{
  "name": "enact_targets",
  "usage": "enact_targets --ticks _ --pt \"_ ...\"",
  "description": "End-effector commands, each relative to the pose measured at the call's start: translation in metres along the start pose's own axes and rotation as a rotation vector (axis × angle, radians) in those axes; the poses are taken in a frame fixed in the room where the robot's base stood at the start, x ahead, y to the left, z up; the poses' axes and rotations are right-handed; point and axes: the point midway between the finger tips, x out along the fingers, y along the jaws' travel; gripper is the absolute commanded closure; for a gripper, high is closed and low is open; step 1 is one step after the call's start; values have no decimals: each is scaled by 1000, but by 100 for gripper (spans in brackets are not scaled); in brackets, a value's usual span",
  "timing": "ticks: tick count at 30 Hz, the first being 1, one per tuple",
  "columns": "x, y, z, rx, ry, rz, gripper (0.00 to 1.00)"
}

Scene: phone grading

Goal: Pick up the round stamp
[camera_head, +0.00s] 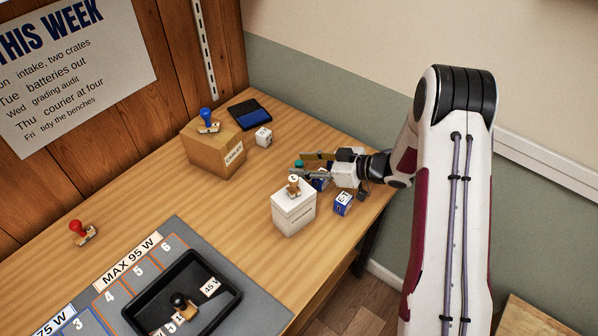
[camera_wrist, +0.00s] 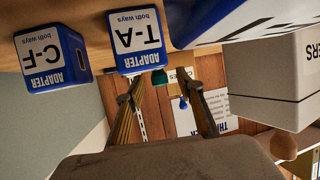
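Several stamps are in view, and I cannot tell which has a round base. In the head view, a blue-handled stamp (camera_head: 207,122) stands on a cardboard box, a red-handled stamp (camera_head: 80,230) on the table, a wooden-handled stamp (camera_head: 293,187) on a white box, and a black-handled stamp (camera_head: 181,302) in the black tray. A teal knob (camera_head: 299,163) shows by my fingertips; its base is hidden. In the wrist view this teal knob (camera_wrist: 159,77) lies in line with the gap between my fingers. My gripper (camera_wrist: 163,98) is open, with nothing seen held.
Adapter boxes (camera_head: 343,203) sit close to my gripper; labels C-F (camera_wrist: 52,55) and T-A (camera_wrist: 138,40) show in the wrist view. The white box (camera_head: 293,214) stands left of the gripper. The cardboard box (camera_head: 212,150) and blue ink pad (camera_head: 250,114) are farther back. The table's middle is clear.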

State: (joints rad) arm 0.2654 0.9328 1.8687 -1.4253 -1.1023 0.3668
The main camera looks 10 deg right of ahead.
Motion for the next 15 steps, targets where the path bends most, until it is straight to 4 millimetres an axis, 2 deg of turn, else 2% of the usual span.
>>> enact_targets --ticks 9,13,15 --pt "0 0 0 0 0 0 63" --pt "0 0 0 0 0 0 97" --pt "0 0 0 0 0 0 100"
